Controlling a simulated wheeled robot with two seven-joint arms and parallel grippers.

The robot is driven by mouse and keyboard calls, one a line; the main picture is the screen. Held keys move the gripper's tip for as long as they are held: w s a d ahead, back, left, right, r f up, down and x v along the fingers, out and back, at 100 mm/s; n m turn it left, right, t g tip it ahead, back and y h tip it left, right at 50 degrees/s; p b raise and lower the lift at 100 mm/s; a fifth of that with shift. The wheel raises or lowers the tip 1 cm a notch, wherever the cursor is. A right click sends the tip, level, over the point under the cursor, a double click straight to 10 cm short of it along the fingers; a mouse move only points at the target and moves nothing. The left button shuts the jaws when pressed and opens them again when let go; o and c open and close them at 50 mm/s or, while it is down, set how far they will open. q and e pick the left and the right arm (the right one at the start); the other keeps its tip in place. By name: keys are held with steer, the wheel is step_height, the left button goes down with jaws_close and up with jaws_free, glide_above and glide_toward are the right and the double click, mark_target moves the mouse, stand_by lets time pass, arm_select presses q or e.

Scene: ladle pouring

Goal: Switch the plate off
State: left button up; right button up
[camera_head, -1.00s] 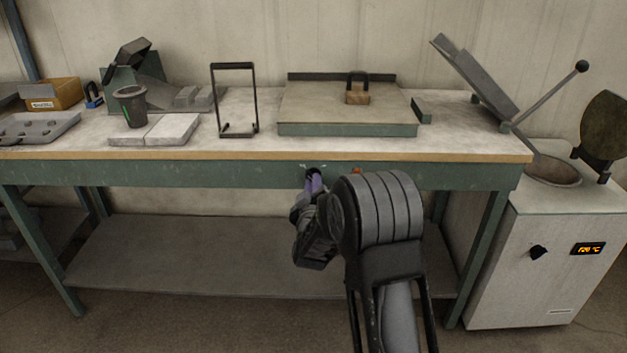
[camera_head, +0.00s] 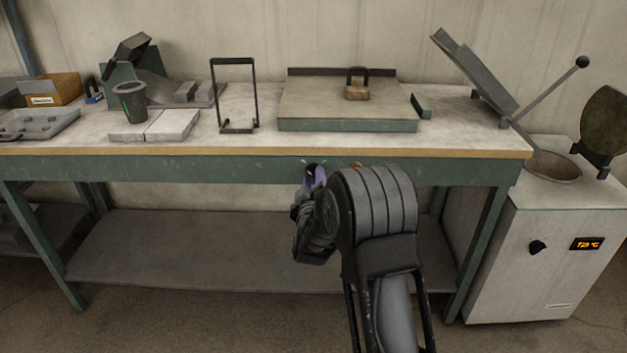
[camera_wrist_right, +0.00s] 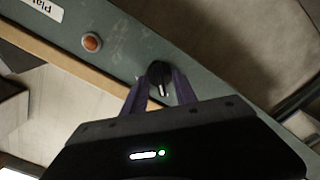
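The plate (camera_head: 345,103) is a flat grey slab with a green front edge, on the green workbench. A black knob (camera_wrist_right: 159,76) with a pale pointer mark sits on the bench's front panel; it also shows in the head view (camera_head: 312,169). My right gripper (camera_wrist_right: 162,80) has its two purple fingers apart, one on each side of the knob, with a gap between them. Whether they touch it is unclear. An orange-red lamp (camera_wrist_right: 91,42) sits on the same panel, beside a partly cut-off label (camera_wrist_right: 42,8) reading "Plat". My left gripper is not in view.
A wooden block with a black handle (camera_head: 357,92) stands on the plate. A black wire frame (camera_head: 235,128), a dark cup (camera_head: 130,102) and pale slabs (camera_head: 155,127) stand to its left. A white furnace (camera_head: 535,250) with a lit display stands right of the bench.

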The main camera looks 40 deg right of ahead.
steer(key=v, duration=0.8)
steer(key=shift+p, duration=0.3)
steer(key=shift+w, duration=0.1)
